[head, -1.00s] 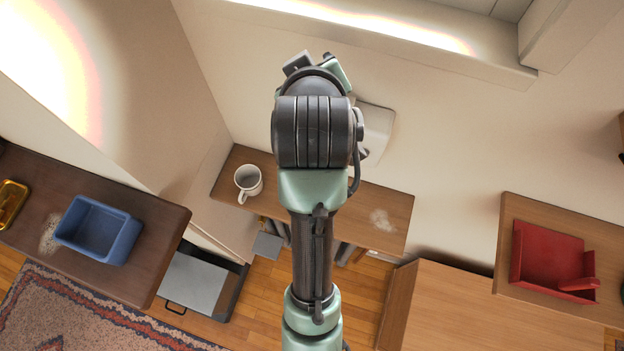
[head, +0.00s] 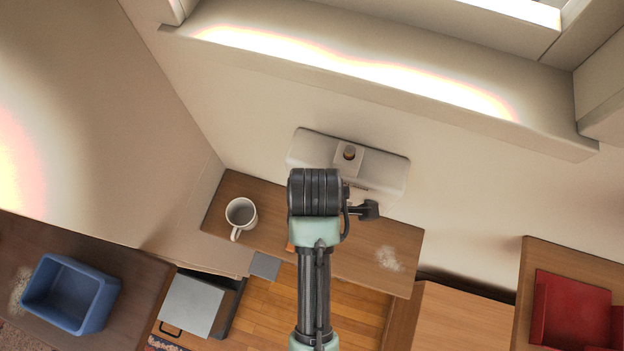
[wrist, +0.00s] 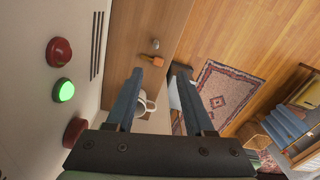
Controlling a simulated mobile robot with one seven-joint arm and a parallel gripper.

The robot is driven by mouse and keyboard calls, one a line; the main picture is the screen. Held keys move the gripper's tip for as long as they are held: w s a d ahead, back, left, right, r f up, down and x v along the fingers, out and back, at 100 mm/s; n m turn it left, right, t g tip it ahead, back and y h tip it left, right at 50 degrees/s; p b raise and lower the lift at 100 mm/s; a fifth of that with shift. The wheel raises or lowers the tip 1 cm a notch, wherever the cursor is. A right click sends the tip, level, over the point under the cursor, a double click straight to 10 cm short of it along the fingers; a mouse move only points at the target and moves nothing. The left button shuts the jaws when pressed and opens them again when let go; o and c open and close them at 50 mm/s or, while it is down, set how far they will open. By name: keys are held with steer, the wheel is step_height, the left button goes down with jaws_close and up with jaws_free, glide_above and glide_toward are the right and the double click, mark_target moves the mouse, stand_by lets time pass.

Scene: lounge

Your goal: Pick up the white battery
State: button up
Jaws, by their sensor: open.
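My gripper (wrist: 160,73) is open in the wrist view, with nothing held between its fingers. Past the fingertips, a small pale object (wrist: 155,44) lies on the wooden shelf (wrist: 138,30). It may be the white battery, but it is too small to tell. An orange object (wrist: 152,61) lies beside it, nearer the fingertips. In the head view my arm covers the middle of the shelf (head: 345,262) and hides the gripper's fingers. No battery can be made out clearly there.
A white mug (head: 241,213) stands on the shelf's left end and shows partly behind the fingers (wrist: 142,106). A pale box (head: 385,176) is behind my arm. A blue bin (head: 70,293) is at left, a red tray (head: 572,310) at right. A green button (wrist: 64,90) is lit.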

steer(key=f+b, duration=0.1)
steer(key=f, duration=0.3)
steer(key=f+b, duration=0.2)
steer(key=f, duration=0.3)
steer(key=f+b, duration=0.2)
steer(key=f, duration=0.3)
steer(key=shift+w+f, duration=0.15)
steer(key=shift+w, duration=0.1)
steer(key=shift+w+a+f+p, duration=0.15)
steer(key=shift+f+p, duration=0.2)
steer(key=shift+f, duration=1.05)
steer(key=shift+w+d+f+p, duration=0.1)
steer(key=shift+f+p, duration=0.2)
steer(key=shift+f, duration=1.1)
jaws_close()
